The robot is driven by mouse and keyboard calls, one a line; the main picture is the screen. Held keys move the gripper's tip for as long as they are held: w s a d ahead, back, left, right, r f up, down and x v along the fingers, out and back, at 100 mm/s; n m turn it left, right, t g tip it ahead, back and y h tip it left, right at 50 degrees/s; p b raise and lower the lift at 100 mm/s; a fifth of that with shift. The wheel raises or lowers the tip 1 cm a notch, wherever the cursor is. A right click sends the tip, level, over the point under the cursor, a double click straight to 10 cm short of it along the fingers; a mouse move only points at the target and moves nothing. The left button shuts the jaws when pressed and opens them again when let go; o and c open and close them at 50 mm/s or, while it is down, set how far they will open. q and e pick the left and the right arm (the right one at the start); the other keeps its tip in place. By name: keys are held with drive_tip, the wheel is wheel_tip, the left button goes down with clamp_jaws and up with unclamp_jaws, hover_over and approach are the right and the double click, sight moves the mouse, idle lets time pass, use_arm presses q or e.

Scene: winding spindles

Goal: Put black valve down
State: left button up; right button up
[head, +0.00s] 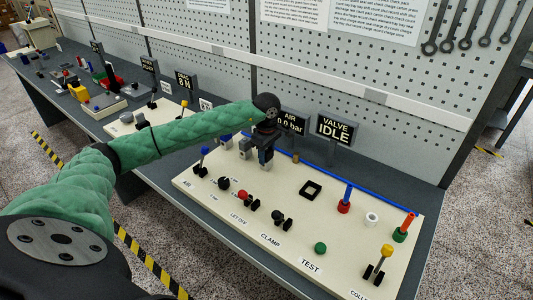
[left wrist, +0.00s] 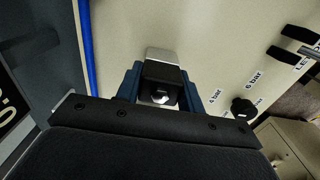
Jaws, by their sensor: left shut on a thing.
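My left gripper (head: 266,160) hangs over the back left part of the cream panel (head: 215,190), pointing down. It is shut on the black valve, a small dark block that is mostly hidden by the fingers in the head view. In the left wrist view the black valve (left wrist: 160,72) sits between the two blue-grey fingers of the left gripper (left wrist: 160,92). A light grey part shows at its far side, and I cannot tell whether it touches the panel. A black square frame (head: 311,190) lies on the panel to the right of the gripper. My right gripper is not in view.
A red-based blue peg (head: 345,200), a white ring (head: 372,218) and several knobs and levers stand on the panel.

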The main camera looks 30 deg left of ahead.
use_arm(q)
drive_tip(key=shift+f, duration=0.1)
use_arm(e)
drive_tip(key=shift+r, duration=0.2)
use_arm(q)
drive_tip(key=o, duration=1.1)
drive_tip(key=shift+c, duration=0.2)
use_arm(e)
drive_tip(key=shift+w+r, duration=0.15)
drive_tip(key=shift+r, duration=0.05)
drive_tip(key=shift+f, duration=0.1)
use_arm(q)
drive_tip(key=shift+r, duration=0.45)
wheel_tip(320, 180, up, 11)
drive_tip(key=b, duration=0.4)
drive_tip(key=shift+r+b, duration=0.2)
drive_tip(key=shift+b, duration=0.15)
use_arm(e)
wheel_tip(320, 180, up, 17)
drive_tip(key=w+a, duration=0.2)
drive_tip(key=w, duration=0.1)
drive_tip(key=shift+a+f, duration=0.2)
